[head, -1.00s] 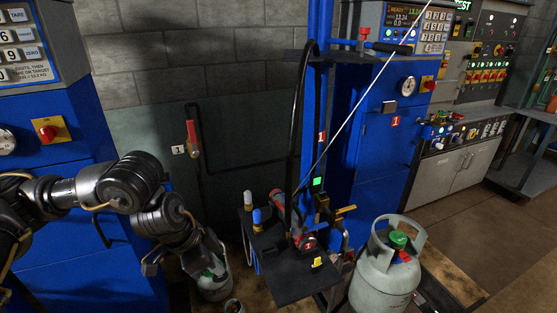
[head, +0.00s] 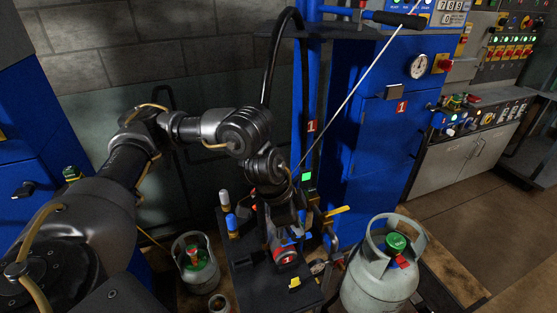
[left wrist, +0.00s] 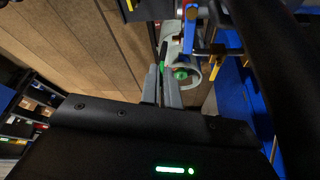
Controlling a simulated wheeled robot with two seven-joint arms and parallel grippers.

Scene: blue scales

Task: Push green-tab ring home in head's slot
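The head with a red collar and a "1" label (head: 286,255) lies on the dark shelf (head: 255,290) of the blue stand. My left gripper (head: 284,228) is right over the head, and the arm hides much of it. In the left wrist view the two grey fingers of the left gripper (left wrist: 162,84) lie close together with a narrow gap. A small dark piece with a green spot shows near their tips. I cannot tell whether the fingers hold it, nor whether it is the green-tab ring. The slot is hidden. My right gripper is not in view.
A grey gas cylinder with a green cap (head: 380,275) stands right of the shelf. A smaller one (head: 196,262) stands at its left. White and blue capped posts (head: 231,224) rise from the shelf. A hose (head: 273,60) and a yellow-handled valve (head: 337,211) are close by.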

